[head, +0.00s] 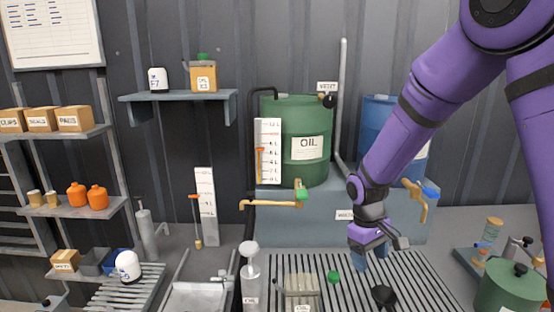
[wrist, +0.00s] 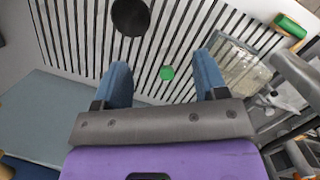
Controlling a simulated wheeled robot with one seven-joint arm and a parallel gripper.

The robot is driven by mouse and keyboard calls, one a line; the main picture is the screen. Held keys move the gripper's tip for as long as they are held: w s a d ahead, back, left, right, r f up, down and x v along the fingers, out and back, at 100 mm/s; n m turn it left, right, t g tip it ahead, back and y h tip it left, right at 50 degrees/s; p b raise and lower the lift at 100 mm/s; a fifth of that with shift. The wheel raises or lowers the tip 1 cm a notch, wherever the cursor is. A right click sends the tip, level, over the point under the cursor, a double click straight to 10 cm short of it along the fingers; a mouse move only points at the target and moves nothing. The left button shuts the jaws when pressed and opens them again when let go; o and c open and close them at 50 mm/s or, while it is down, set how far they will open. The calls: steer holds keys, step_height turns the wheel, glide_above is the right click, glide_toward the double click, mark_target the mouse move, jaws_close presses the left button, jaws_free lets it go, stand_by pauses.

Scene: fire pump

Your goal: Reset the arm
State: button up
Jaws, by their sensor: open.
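My purple arm comes down from the upper right in the head view. My gripper (head: 372,262) hangs over the slatted grate (head: 345,298), in front of the grey-blue stand. In the wrist view, my gripper (wrist: 165,88) shows two blue fingers spread wide apart with nothing between them. Below the fingers are the grate's dark slats, a small green cap (wrist: 167,73) and a black round knob (wrist: 130,17). In the head view, the green cap (head: 333,277) and the black knob (head: 384,296) lie near the gripper, apart from it.
A green OIL drum (head: 307,125) and a blue drum (head: 378,108) stand on the stand (head: 270,220). A brass tap (head: 414,199) is right of my arm. A grey pump (head: 250,275) and a clear container (head: 301,291) stand at front. Loaded shelves (head: 75,210) are left.

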steer(key=s+d+r+m+t+y, duration=0.1)
steer(key=s+d+r+m+t, duration=0.15)
steer(key=s+r, duration=0.65)
steer(key=s+d+r+m+t+y, duration=0.15)
steer(key=s+d+r, duration=0.35)
steer(key=r, duration=0.8)
steer(key=s+r+m+t, duration=0.2)
steer(key=s+r+t, duration=0.1)
steer(key=s, duration=0.7)
steer(key=shift+d+r+h, duration=0.15)
steer(key=shift+d+h, duration=0.05)
steer(key=shift+h, duration=0.25)
